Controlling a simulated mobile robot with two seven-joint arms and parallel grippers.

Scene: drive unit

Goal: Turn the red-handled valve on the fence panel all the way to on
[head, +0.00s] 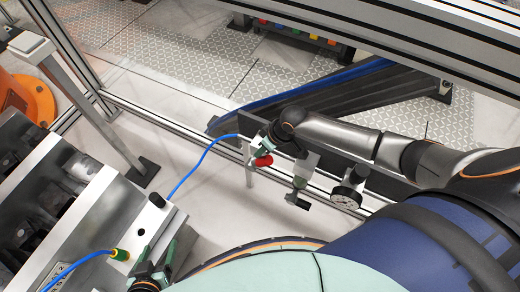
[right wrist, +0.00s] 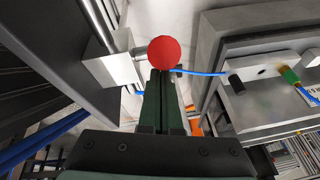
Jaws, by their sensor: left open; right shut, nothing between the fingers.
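The valve's red handle (head: 263,160) is a round red knob beside the dark fence panel (head: 325,168). My right gripper (head: 266,143) is right at it, with its fingers shut and nothing between them. My left gripper (head: 155,258) is open at the bottom of the head view, near the grey machine's edge.
A blue hose (head: 200,160) runs from near the valve to the grey machine block (head: 150,218). A green-and-yellow connector (head: 120,254) sits near my left gripper.

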